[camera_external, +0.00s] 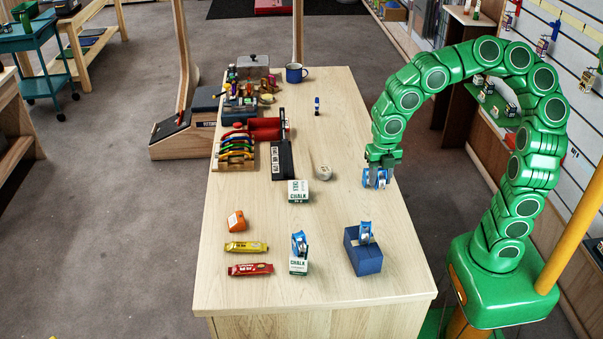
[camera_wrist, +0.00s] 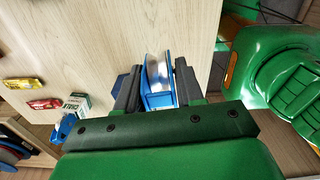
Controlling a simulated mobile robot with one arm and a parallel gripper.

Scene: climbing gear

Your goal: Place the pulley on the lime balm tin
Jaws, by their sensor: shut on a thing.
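My gripper (camera_external: 381,168) is above the right side of the wooden table. It is shut on a blue pulley (camera_external: 375,179) with a pale wheel. In the wrist view, the pulley (camera_wrist: 158,74) sits between the two dark fingers of my gripper (camera_wrist: 157,88). A small, round, pale tin-like thing (camera_external: 323,172) lies on the table left of my gripper. Its lime colour and label cannot be made out. A second blue pulley (camera_external: 299,244) is at a chalk box (camera_external: 299,267), and a third (camera_external: 366,232) is at a dark blue box (camera_external: 365,258).
Another chalk box (camera_external: 298,191) stands left of my gripper. A yellow bar (camera_external: 246,247), a red bar (camera_external: 251,269) and an orange thing (camera_external: 236,221) lie front left. A black block (camera_external: 282,160), coloured gear and a blue mug (camera_external: 295,73) are further back. The table's back right is mostly clear.

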